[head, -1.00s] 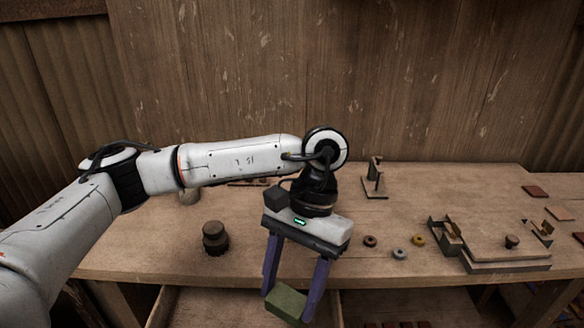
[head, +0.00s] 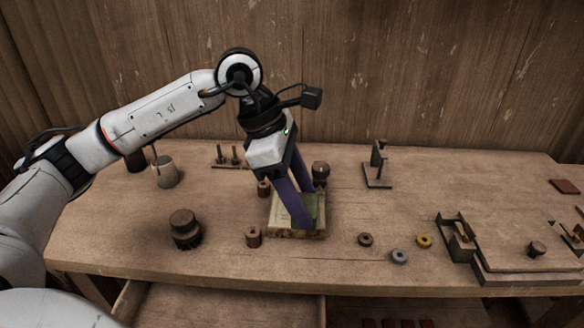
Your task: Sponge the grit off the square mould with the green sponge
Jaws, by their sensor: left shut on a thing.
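My left gripper (head: 311,215) is shut on the green sponge (head: 310,205) and reaches down over the square mould (head: 283,222). The fingers hide part of both the sponge and the mould. Grit on the mould is too small to make out. My right gripper is not in view.
Rings (head: 399,256) lie to the right, before a metal press frame (head: 500,262). A grey cup (head: 165,172) and a small stand (head: 378,168) are behind. An open drawer (head: 220,305) is below.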

